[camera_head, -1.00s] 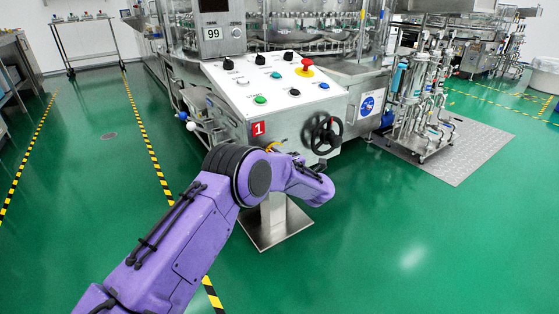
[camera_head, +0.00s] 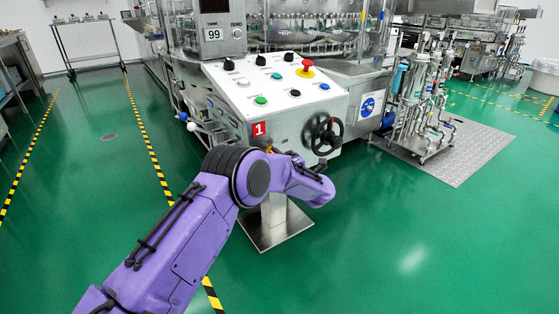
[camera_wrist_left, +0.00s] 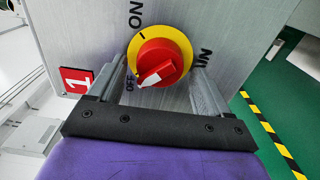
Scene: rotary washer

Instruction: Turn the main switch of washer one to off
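The main switch (camera_wrist_left: 162,62) is a red knob on a yellow disc on the steel front panel of washer one. Its white pointer aims to the lower left, at the OFF label; ON is printed above it. My left gripper (camera_wrist_left: 160,75) is open in the wrist view, with one finger on each side of the knob and visible gaps to the red part. In the head view, the washer's control box (camera_head: 284,95) carries a red 1 label. My left wrist mostly hides the switch there. My right gripper is not in view.
A black handwheel (camera_head: 324,134) sits right of the switch, close to my left arm. A red emergency button (camera_head: 305,68) and several knobs are on the sloped top. The box's pedestal (camera_head: 273,222) stands on green floor, which is open to the right.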

